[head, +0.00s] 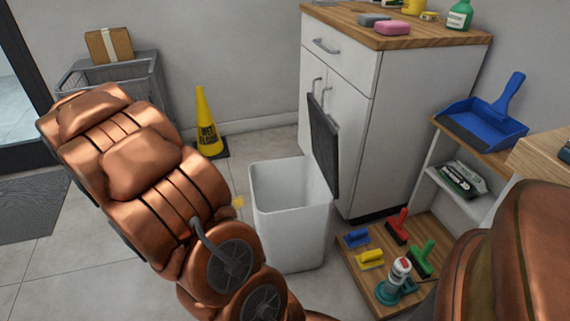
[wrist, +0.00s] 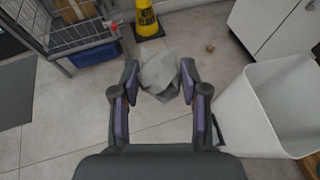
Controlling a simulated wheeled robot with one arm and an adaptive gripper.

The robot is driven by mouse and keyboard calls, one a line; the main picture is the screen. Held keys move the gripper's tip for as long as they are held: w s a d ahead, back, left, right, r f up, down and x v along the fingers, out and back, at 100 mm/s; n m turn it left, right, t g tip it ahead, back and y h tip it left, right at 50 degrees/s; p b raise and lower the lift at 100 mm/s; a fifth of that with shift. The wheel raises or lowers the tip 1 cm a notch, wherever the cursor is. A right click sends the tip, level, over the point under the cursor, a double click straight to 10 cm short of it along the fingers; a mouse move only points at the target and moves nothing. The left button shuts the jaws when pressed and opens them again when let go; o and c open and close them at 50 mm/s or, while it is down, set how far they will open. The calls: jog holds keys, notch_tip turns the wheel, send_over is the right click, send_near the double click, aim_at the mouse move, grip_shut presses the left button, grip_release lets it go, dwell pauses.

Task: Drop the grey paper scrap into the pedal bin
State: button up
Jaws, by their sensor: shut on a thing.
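My gripper (wrist: 160,78) shows in the wrist view, shut on the crumpled grey paper scrap (wrist: 160,70), which sits between its fingertips. The floor shows beneath them. The white pedal bin (head: 291,230) stands on the floor in the middle of the head view, its dark lid (head: 323,145) swung up and its top open. In the wrist view the bin (wrist: 275,105) is to the right of my gripper, apart from it. In the head view my copper-coloured arm hides the gripper and the scrap.
A white cabinet (head: 405,110) stands behind the bin. A yellow wet-floor cone (head: 207,125) and a grey wire cart (head: 150,75) with a cardboard box (head: 108,45) are at the back left. A low wooden shelf (head: 352,268) with brushes is right of the bin. A small brown bit (wrist: 210,48) lies on the floor.

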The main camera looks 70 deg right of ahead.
jog(key=s+d+f+m+g+h, duration=0.1)
jog(key=s+d+f+m+g, duration=0.2)
jog(key=s+d, duration=0.4)
jog(key=s+d+f+m+g, duration=0.2)
jog(key=s+d+f+g, duration=0.1)
jog(key=s+d, duration=0.4)
jog(key=s+d+f+m+g+y+b, duration=0.1)
jog(key=s+d+f+m+g, duration=0.2)
jog(key=s, duration=0.6)
jog(key=s+d+f+m+g+y, duration=0.1)
jog(key=s+d+f+m+g, duration=0.25)
jog(key=s, duration=0.65)
jog(key=shift+n+h, duration=0.25)
jog(key=shift+h, duration=0.05)
jog(key=shift+w+a+f+b, duration=0.1)
jog(key=shift+a+f+b, duration=0.05)
jog(key=shift+f+b, duration=2.25)
jog(key=shift+f+p, duration=0.3)
jog(key=shift+p, duration=0.05)
jog(key=o, duration=0.7)
jog(key=shift+o, duration=0.2)
jog(key=v, duration=1.2)
jog(key=shift+r, duration=0.1)
